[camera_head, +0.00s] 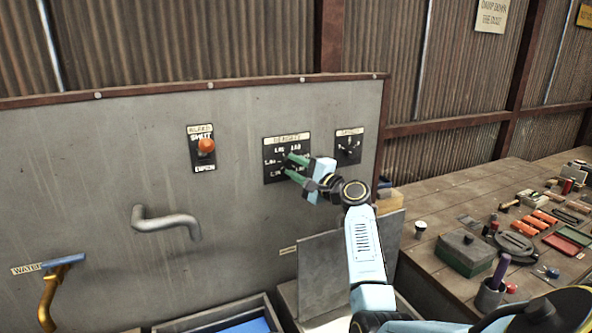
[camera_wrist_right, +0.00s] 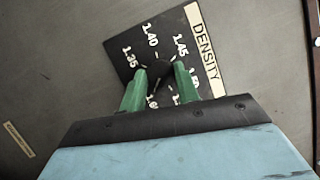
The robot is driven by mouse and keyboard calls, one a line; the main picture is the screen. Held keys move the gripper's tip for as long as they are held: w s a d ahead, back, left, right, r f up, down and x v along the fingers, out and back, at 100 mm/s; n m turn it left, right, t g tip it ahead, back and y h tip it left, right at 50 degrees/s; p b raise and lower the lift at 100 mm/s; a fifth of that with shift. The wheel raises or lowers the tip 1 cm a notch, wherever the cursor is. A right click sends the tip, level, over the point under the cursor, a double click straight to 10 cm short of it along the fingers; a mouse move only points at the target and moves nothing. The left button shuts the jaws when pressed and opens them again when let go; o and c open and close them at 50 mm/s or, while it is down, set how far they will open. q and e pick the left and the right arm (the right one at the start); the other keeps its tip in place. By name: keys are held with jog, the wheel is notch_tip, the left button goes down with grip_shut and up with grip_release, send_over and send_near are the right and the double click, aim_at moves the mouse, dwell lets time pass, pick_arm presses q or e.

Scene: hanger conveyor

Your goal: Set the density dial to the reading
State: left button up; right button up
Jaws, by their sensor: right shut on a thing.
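The density dial (camera_head: 278,146) is a black plate with white numbers and a cream label strip, set on the grey panel. My right gripper (camera_head: 288,164) reaches it from the right. In the right wrist view its green fingers (camera_wrist_right: 158,78) are shut on the dark knob (camera_wrist_right: 161,70) at the plate's middle. The numbers 1.35, 1.40 and 1.45 show around the knob; others are partly hidden by the fingers. The knob's pointer is too hidden to read. My left gripper is not in view. No separate reading is legible.
An orange-knobbed bleed switch (camera_head: 206,146) is left of the dial, and a smaller black dial (camera_head: 348,148) is right. A cluttered workbench (camera_head: 440,210) stands at right.

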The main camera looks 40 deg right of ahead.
dwell(0.4)
jog(key=o, duration=1)
jog(key=shift+c, duration=0.2)
jog(key=s+d+f+b, duration=0.1)
jog(key=s+b, duration=0.1)
jog(key=s, duration=1.1)
jog(key=shift+f+b, duration=0.35)
jog(key=shift+b, duration=0.05)
